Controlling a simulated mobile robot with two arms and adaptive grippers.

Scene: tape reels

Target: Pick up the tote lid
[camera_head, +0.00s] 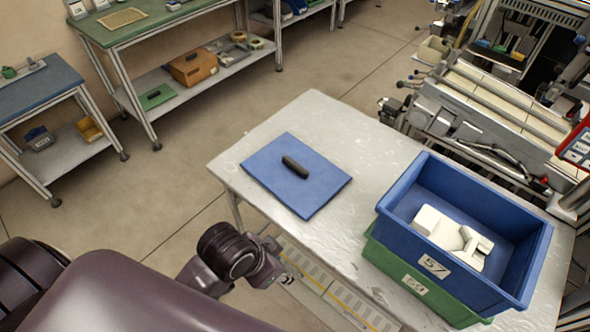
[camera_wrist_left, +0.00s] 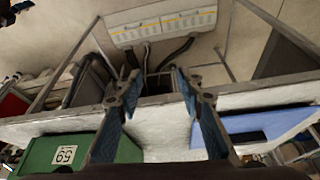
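The tote lid (camera_head: 272,158) is a flat blue panel with a black bar handle (camera_head: 295,166) on top. It lies flat on the left part of the pale worktable (camera_head: 350,125). My left gripper (camera_head: 287,273) is off the table's near edge, below and apart from the lid in the head view. In the left wrist view, its two fingers (camera_wrist_left: 156,88) stand wide apart with nothing between them. The lid shows there as a blue slab (camera_wrist_left: 265,124) on the right, partly hidden by a finger. My right gripper is not in view.
A blue tote (camera_head: 403,195) holding a white moulded piece (camera_head: 440,232) sits on a green tote (camera_head: 385,262) at the table's right. The tabletop between lid and totes is clear. Machinery (camera_head: 490,110) stands behind. A green-topped bench (camera_head: 150,18) is across the floor.

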